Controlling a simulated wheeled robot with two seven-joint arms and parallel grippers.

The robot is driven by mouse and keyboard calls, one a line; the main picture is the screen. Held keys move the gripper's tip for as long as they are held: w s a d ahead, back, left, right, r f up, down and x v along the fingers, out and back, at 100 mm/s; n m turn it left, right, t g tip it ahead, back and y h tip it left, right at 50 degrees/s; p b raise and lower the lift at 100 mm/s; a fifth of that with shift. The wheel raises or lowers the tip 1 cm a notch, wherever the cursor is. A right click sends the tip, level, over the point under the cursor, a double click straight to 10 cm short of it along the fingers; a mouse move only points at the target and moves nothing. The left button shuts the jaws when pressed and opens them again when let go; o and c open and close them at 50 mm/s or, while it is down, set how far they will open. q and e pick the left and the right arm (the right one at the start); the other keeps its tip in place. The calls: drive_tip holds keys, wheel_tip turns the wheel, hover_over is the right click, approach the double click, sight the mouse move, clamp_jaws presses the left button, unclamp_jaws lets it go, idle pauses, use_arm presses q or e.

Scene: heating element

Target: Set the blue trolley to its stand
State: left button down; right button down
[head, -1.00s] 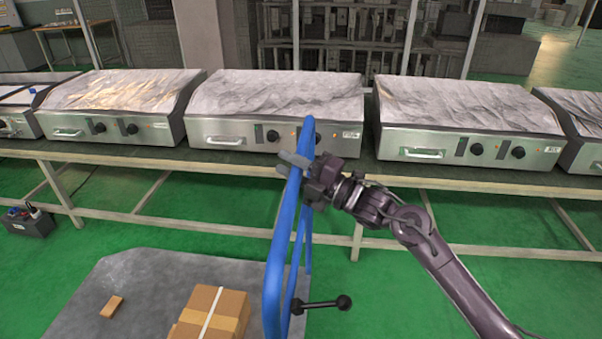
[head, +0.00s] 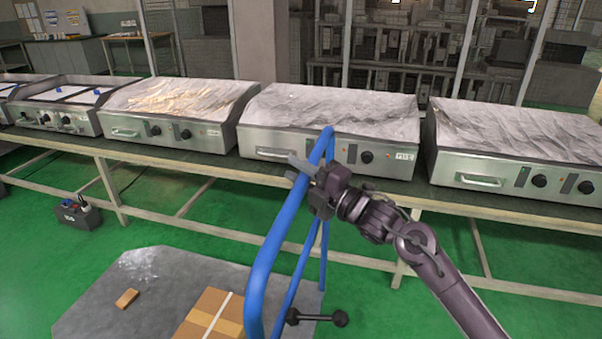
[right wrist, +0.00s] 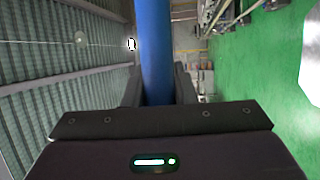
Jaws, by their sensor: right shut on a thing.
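The blue trolley shows in the head view as a blue tubular handle (head: 268,250) rising from the bottom centre. A grey flat platform (head: 150,290) lies low beside it, with a cardboard box (head: 208,312) and a small brown block (head: 127,298) on it. My right gripper (head: 312,178) is shut on the blue handle near its top. In the right wrist view the blue tube (right wrist: 156,50) runs between the two fingers. My left gripper is not in view. I cannot make out the trolley's stand.
A long workbench (head: 190,162) crosses ahead, bearing several steel heating units (head: 330,130). A dark box (head: 76,214) sits on the floor under the bench at left. A black-knobbed lever (head: 316,318) is beside the handle. Green floor (head: 165,222) is open before the bench.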

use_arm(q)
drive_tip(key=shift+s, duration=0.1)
use_arm(e)
drive_tip(key=shift+f, duration=0.15)
drive_tip(key=c, duration=1.3)
unclamp_jaws()
drive_tip(key=shift+a, duration=0.1)
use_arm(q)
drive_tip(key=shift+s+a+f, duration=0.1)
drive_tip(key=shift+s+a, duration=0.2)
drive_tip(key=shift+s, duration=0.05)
use_arm(e)
drive_tip(key=shift+o, duration=0.6)
drive_tip(key=shift+s+d+f, duration=0.1)
drive_tip(key=shift+s+d, duration=0.15)
drive_tip(key=shift+d, duration=0.15)
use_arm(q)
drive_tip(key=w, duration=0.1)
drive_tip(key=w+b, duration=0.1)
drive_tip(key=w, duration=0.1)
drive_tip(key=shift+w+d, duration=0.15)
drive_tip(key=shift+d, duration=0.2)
use_arm(e)
drive_tip(key=v, duration=0.6)
drive_tip(key=shift+s+d, duration=0.25)
drive_tip(key=shift+s, duration=0.1)
